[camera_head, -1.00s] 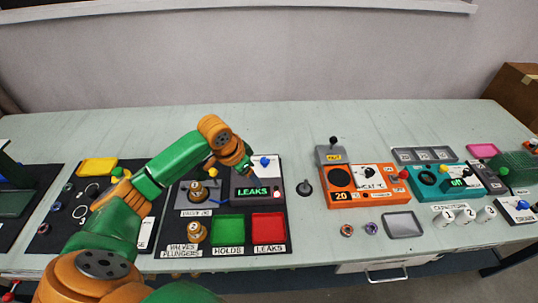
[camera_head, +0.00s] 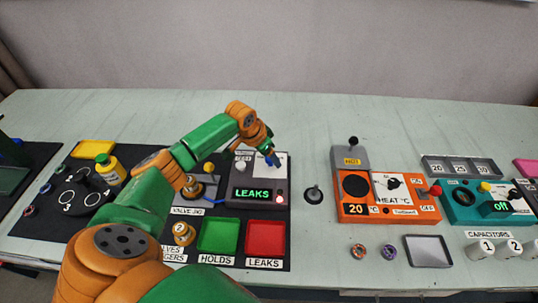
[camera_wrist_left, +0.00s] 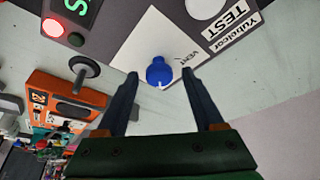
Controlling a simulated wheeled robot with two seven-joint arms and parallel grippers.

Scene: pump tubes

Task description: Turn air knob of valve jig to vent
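The valve jig's dark control box (camera_head: 235,207) shows green "LEAKS" on its display. Its blue air knob (camera_wrist_left: 158,73) stands on a white plate with a "VENT" label (camera_wrist_left: 187,58) beside it in the left wrist view. My left gripper (camera_wrist_left: 160,76) is open, pointing at the knob, with one fingertip on either side of it and gaps visible. In the head view my left gripper (camera_head: 269,158) is over the white plate and mostly hides the knob. A brass valve (camera_head: 193,188) sits in the jig, partly behind my arm. My right gripper is not in view.
A white knob (camera_head: 239,167) and a lit red lamp (camera_head: 281,198) are on the same box. Green (camera_head: 218,236) and red (camera_head: 265,238) trays lie in front. A black plunger-like piece (camera_head: 314,195) stands to the right, before the orange heater (camera_head: 385,200).

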